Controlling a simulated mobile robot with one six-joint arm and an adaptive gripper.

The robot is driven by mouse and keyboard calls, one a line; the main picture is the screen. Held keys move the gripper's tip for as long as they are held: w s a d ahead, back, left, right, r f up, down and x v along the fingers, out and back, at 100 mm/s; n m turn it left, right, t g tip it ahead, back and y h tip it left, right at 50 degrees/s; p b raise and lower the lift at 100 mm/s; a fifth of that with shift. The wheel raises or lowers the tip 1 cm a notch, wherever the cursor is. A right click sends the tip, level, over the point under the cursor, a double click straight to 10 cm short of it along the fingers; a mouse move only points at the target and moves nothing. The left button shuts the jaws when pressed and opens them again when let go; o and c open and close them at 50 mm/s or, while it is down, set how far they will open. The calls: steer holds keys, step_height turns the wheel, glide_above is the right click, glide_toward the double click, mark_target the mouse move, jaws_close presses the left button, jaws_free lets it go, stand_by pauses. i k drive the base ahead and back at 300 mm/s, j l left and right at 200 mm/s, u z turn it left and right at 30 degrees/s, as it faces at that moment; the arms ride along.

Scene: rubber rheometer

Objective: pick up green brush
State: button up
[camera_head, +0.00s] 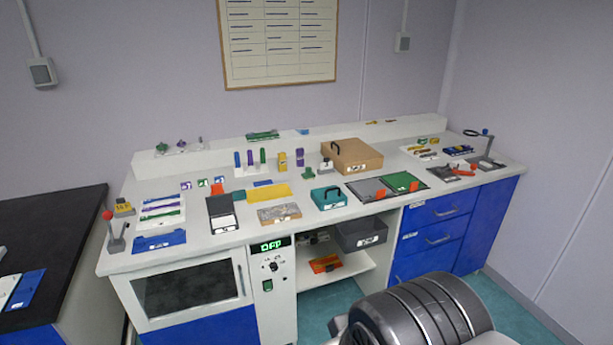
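I cannot tell for certain which item is the green brush; several small green things lie on the white bench. A long green item (262,135) lies on the raised back ledge. A slim green upright piece (262,156) stands in a row with blue ones. A small green object (308,173) sits left of the brown box. A low green piece (238,195) lies left of the yellow block. A flat green panel (404,181) lies in a dark tray. My gripper is not in view; only a dark ribbed part of my arm shows at the bottom right.
The white bench (190,236) is crowded with small items. A brown box (352,157) and a teal case (329,198) stand mid-bench. Blue drawers (437,236) and an open shelf (338,275) are below. A black-topped table (45,230) stands left. Teal floor (313,311) shows in front.

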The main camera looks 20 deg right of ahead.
mark_target(308, 175)
steer(key=z, duration=0.7)
steer(key=i+j+z, duration=0.3)
steer(key=i+z, duration=0.15)
steer(key=i, duration=0.15)
steer(key=i+j+z, duration=0.95)
steer(key=j, duration=0.25)
steer(key=i+j, duration=0.1)
steer(key=j, duration=0.15)
steer(key=i+j, duration=0.15)
steer(key=j, duration=0.1)
